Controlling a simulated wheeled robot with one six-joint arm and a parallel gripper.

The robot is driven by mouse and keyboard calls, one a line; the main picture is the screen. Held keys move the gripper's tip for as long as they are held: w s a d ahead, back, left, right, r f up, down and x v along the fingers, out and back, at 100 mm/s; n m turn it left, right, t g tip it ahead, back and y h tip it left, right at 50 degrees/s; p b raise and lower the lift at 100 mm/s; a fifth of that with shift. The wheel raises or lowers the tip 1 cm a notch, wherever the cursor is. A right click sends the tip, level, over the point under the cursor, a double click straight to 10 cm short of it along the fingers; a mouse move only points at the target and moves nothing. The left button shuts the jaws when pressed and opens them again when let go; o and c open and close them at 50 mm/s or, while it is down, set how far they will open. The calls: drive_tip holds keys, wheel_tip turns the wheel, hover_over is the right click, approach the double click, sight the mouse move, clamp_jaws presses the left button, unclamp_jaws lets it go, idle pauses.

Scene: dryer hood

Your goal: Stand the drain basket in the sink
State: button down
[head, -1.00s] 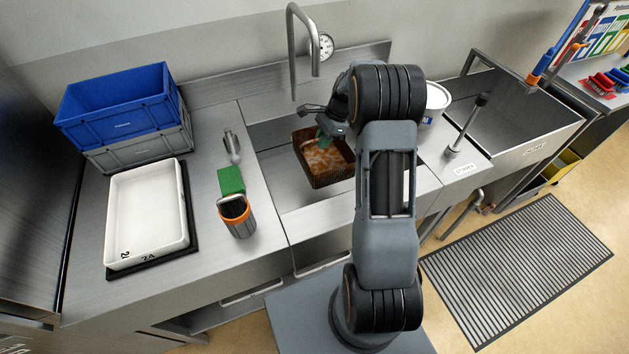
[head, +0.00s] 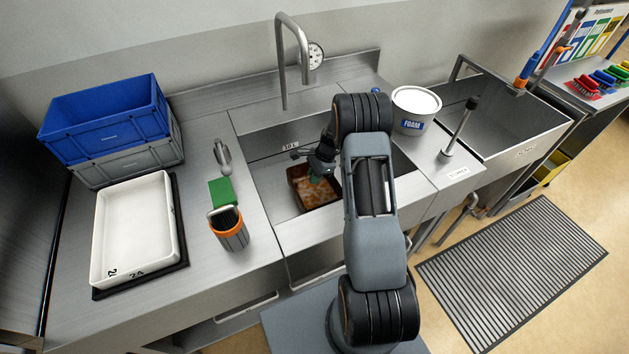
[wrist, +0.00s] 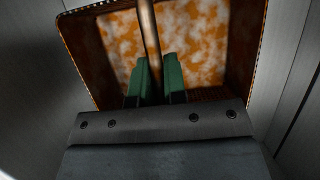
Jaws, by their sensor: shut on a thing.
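The drain basket (head: 302,194) is a dark brown box with an orange and white mottled inside. It is down inside the steel sink (head: 262,181), left of my arm in the head view. My gripper (head: 318,178) is shut on the basket's bar-like handle. In the wrist view the green fingertips (wrist: 154,78) close around this handle (wrist: 149,30), with the basket (wrist: 185,45) open below it. Steel sink walls show on both sides there. Whether the basket touches the sink floor cannot be told.
A faucet (head: 281,60) arches over the sink's back. A FOAM bucket (head: 414,112) and an upright stopper handle (head: 460,125) stand right of the sink. An orange-rimmed cup (head: 230,230), green block (head: 222,191), white tray (head: 135,228) and blue crate (head: 105,120) stand left.

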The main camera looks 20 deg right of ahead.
drive_tip(key=shift+f, duration=1.25)
drive_tip(key=c, duration=1.2)
unclamp_jaws()
drive_tip(key=shift+f, duration=0.1)
drive_tip(key=shift+o, duration=0.2)
